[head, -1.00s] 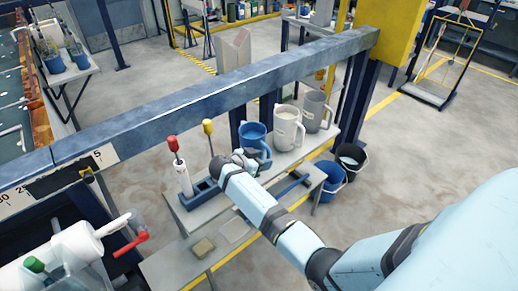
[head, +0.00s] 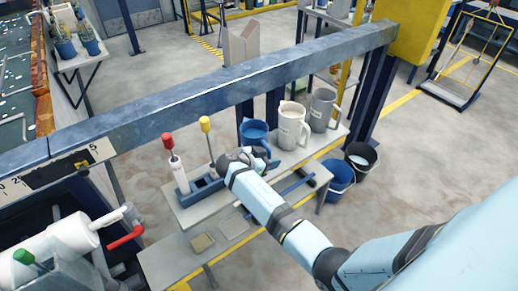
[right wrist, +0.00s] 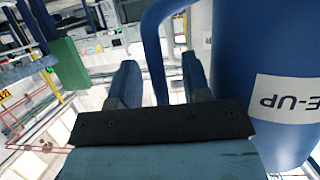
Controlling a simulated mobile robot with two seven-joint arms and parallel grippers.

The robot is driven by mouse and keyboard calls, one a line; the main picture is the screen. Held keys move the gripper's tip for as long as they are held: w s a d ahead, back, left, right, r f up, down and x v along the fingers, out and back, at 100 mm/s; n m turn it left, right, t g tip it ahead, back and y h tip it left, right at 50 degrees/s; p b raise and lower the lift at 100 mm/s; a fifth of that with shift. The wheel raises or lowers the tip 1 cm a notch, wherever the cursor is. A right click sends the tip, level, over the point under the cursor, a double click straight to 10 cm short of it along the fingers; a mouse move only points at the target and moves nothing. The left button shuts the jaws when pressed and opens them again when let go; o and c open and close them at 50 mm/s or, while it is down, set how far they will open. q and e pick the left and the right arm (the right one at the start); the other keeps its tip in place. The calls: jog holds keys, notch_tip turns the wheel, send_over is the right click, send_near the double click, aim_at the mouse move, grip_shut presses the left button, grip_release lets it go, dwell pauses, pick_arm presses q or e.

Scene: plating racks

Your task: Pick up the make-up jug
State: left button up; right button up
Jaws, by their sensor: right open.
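The make-up jug (head: 252,130) is blue and stands upright at the left end of a row of jugs on the grey bench in the head view. In the right wrist view the jug (right wrist: 265,45) fills the right side, its white label partly readable as "E-UP" and upside down. My right gripper (right wrist: 160,80) is open, and the jug's blue handle (right wrist: 152,45) runs between its two fingers with gaps beside it. In the head view my right gripper (head: 250,158) is at the near side of the jug, its fingers mostly hidden by the wrist. My left gripper is not in view.
A white jug (head: 292,126) and a grey jug (head: 323,110) stand to the right. A red-topped tool (head: 172,155) and a yellow-topped tool (head: 206,128) stand in a holder at left. Two buckets (head: 340,178) sit on the floor at right.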

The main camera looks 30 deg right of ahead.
jog(key=shift+a, duration=0.15)
jog(key=c, duration=0.3)
grip_shut()
jog(key=shift+r, duration=0.15)
jog(key=shift+r, duration=0.45)
notch_tip(320, 180, up, 19)
